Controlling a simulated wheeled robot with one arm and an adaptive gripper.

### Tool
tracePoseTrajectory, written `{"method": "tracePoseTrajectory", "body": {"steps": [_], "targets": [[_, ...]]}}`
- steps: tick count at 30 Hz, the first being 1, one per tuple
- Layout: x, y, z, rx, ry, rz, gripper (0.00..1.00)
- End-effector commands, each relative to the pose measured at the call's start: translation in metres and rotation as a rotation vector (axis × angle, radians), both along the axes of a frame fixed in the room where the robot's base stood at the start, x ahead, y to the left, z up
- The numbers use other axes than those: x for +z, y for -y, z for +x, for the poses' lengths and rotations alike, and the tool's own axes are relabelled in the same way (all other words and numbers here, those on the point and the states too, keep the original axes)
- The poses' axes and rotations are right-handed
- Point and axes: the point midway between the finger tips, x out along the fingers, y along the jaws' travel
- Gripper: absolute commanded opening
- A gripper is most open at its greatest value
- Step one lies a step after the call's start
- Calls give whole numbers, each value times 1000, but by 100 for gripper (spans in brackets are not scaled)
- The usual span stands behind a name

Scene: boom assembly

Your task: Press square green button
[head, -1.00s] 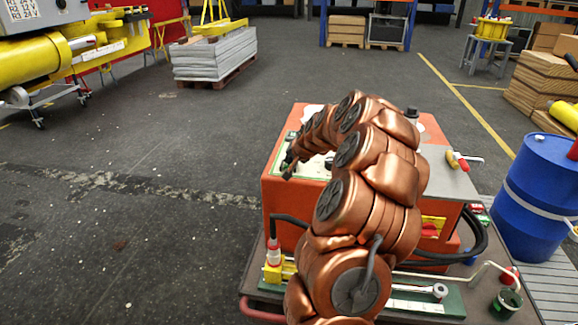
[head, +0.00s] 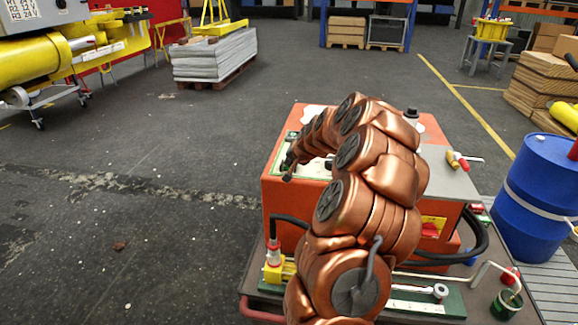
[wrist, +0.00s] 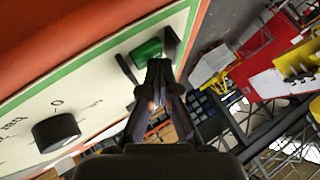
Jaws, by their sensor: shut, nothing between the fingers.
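The square green button (wrist: 147,52) is on a cream panel (wrist: 88,82) with a green border, seen in the wrist view. Dark raised guards stand on either side of it. My gripper (wrist: 159,66) is shut and empty, with its fingertips at the button's lower edge in the picture. I cannot tell whether they touch it. In the head view my gripper (head: 289,170) is at the left end of the orange machine's top (head: 287,193), and my arm hides much of the panel. The button cannot be made out there.
A black rotary knob (wrist: 56,131) sticks out of the same panel. The machine stands on a cart (head: 254,283) with a tool and hoses. A blue barrel (head: 540,190) stands to the right.

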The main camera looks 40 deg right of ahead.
Motion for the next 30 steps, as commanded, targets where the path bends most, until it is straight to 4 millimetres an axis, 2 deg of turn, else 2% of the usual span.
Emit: {"method": "tracePoseTrajectory", "body": {"steps": [8,21,30], "targets": [[1,-1,0,1,-1,1,0],[18,-1,0,0,-1,2,0],[19,-1,0,1,-1,1,0]]}}
